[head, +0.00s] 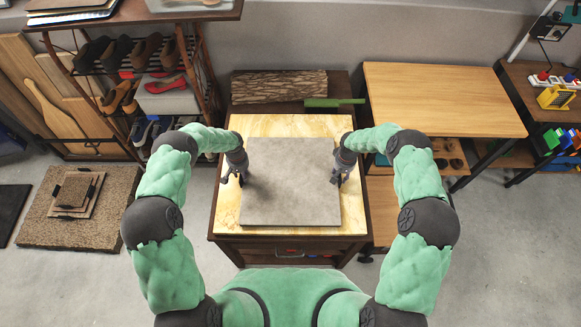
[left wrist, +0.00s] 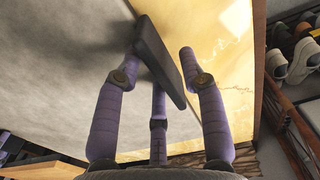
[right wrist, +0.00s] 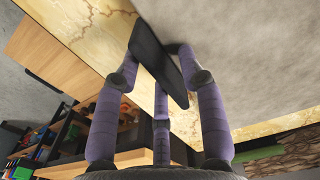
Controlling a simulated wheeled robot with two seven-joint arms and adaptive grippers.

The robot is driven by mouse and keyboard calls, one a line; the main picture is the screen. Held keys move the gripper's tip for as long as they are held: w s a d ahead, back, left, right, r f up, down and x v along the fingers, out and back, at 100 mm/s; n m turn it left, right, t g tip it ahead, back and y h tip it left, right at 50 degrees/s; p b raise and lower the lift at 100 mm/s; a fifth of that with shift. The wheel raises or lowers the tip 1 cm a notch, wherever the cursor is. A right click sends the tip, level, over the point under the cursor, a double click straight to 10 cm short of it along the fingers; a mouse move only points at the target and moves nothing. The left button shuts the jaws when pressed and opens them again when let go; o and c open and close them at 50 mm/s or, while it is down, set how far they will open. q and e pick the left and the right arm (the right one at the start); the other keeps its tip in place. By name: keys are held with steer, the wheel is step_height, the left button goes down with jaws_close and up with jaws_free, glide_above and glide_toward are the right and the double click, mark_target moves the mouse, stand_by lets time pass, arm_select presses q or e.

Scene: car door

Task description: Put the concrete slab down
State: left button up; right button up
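The concrete slab (head: 290,185) is a grey, flat, nearly square plate. In the head view it lies flat over the yellow marbled top of a table (head: 262,127), and it looks to rest there. My left gripper (head: 235,178) is at its left edge and my right gripper (head: 343,178) at its right edge. In each wrist view a dark bar runs along the slab's edge between the fingers; I cannot tell what it belongs to. The fingers of my left gripper (left wrist: 160,58) and right gripper (right wrist: 158,58) stand apart with gaps beside the bar. The slab's underside is hidden.
A shoe rack (head: 150,85) stands at the left, a wooden table (head: 440,98) at the right. Stacked slabs (head: 85,225) lie on the floor at the left.

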arm_select(q)
steer(key=shift+r, duration=0.35)
arm_select(e)
steer(key=shift+r, duration=0.45)
arm_select(q)
step_height(320, 180, up, 11)
arm_select(e)
step_height(320, 180, up, 11)
stand_by(0.4)
arm_select(q)
steer(key=shift+r, duration=0.1)
stand_by(0.3)
